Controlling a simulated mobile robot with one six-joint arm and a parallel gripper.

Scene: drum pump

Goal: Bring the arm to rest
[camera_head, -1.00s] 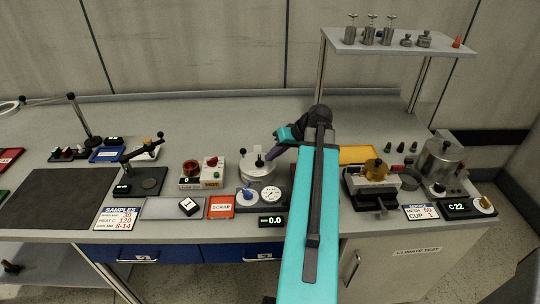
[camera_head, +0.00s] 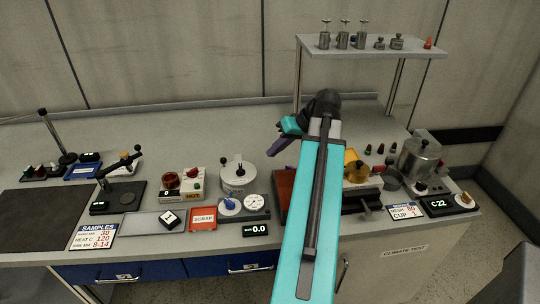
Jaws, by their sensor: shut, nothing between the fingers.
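My arm (camera_head: 312,210), teal with a dark strip, reaches up from the bottom of the picture over the bench. It bends at a dark joint near the back of the bench. My gripper (camera_head: 274,150) is small and dark at the left of this bend. It is shut and empty, above the bench and apart from the things on it. The arm hides part of the bench behind it.
Left of the arm stand a white drum (camera_head: 238,177), a dial gauge (camera_head: 254,202) and a red tray (camera_head: 203,218). On the right are a metal pot (camera_head: 419,158) and a display (camera_head: 437,204). A raised shelf (camera_head: 372,45) carries several metal pieces.

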